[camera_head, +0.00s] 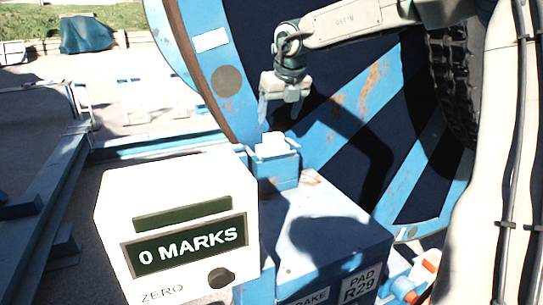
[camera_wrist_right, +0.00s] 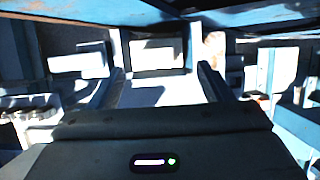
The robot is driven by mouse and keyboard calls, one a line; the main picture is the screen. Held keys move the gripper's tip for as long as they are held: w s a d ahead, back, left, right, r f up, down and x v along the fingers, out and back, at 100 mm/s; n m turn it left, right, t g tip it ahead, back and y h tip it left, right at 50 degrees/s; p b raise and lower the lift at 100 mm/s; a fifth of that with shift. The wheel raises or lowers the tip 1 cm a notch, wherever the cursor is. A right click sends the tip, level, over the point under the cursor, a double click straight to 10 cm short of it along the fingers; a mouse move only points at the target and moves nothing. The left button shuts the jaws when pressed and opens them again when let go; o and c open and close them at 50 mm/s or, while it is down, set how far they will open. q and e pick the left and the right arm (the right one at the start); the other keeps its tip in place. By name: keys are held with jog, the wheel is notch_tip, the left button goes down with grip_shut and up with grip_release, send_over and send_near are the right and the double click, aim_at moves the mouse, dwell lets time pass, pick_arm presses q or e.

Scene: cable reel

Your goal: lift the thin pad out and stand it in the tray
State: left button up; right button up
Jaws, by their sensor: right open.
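My right gripper (camera_head: 280,108) is open, fingers pointing down, above and apart from a white piece (camera_head: 273,143) in a blue holder (camera_head: 277,172). This white piece may be the thin pad; its thickness is hard to tell. In the right wrist view my open fingers (camera_wrist_right: 158,88) show with nothing gripped between them, and a pale block (camera_wrist_right: 158,54) lies beyond them. A blue housing (camera_head: 330,240) with a "PAD R29" label (camera_head: 359,286) stands below the holder. I cannot make out which part is the tray. My left gripper is not in view.
A white box (camera_head: 180,190) reading "0 MARKS" stands left of the holder. A large blue and dark reel (camera_head: 340,110) rises close behind my right gripper. Orange and white parts (camera_head: 430,262) sit at lower right. Blue rails (camera_head: 50,200) run along the left.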

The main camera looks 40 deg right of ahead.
aim_at(272, 133)
jog(key=p+x, duration=0.2)
jog(key=x, duration=0.1)
jog(key=p+x, duration=0.1)
jog(key=x, duration=0.1)
jog(key=shift+w+a+p, duration=0.1)
jog(key=shift+a+p, duration=0.2)
jog(key=shift+p, duration=0.05)
jog(key=shift+w+f, duration=0.15)
jog(key=shift+f, duration=0.05)
jog(key=shift+r, duration=0.15)
jog(key=c, duration=0.6)
grip_shut()
